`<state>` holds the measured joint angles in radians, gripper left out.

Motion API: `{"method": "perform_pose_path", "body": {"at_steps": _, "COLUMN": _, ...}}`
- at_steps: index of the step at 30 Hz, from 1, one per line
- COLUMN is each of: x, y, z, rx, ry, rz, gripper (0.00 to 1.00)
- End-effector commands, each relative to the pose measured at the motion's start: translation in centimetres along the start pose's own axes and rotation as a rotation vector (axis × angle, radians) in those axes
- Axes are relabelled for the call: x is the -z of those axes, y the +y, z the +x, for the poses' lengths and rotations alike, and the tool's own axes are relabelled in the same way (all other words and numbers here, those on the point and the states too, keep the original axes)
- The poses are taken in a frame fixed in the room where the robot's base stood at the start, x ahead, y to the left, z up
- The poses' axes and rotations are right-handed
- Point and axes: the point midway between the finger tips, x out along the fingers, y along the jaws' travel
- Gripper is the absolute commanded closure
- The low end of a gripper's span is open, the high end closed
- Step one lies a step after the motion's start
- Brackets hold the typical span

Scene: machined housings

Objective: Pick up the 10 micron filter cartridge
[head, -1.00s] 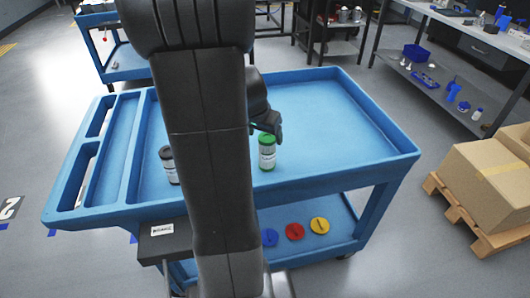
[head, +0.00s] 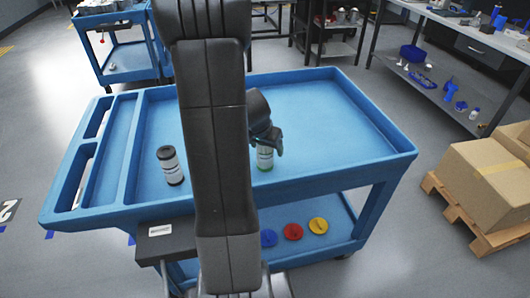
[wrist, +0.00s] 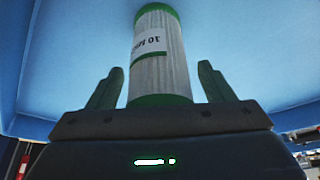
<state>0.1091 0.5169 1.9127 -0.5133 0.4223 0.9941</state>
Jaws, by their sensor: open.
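The 10 micron filter cartridge (wrist: 160,60) is a white pleated cylinder with green end caps and a label reading "10 M…" in the wrist view. It stands upright on the blue cart's top tray in the head view (head: 265,157). My gripper (wrist: 162,88) is open, with one finger on each side of the cartridge and visible gaps between. In the head view my gripper (head: 266,142) is over the cartridge's top and hides its upper end. My arm covers the middle of the tray.
A second cartridge with a dark cap (head: 171,166) stands to the left on the blue cart (head: 330,110). Blue, red (head: 293,232) and yellow discs lie on the lower shelf. The tray's right side is clear. Cardboard boxes (head: 485,175) stand on a pallet at right.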

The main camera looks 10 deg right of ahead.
Motion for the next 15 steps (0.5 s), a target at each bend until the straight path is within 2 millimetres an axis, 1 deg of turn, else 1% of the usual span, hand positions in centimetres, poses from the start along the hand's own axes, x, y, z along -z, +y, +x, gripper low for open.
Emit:
{"method": "perform_pose_path", "body": {"at_steps": 1, "x": 0.0, "y": 0.0, "z": -0.01, "rx": 0.0, "ry": 0.0, "rz": 0.0, "gripper": 0.25}}
{"method": "perform_pose_path", "body": {"at_steps": 9, "x": 0.0, "y": 0.0, "z": -0.02, "rx": 0.0, "ry": 0.0, "rz": 0.0, "gripper": 0.78}}
{"method": "perform_pose_path", "body": {"at_steps": 15, "x": 0.04, "y": -0.01, "z": -0.08, "rx": 0.0, "ry": 0.001, "rz": 0.0, "gripper": 0.78}}
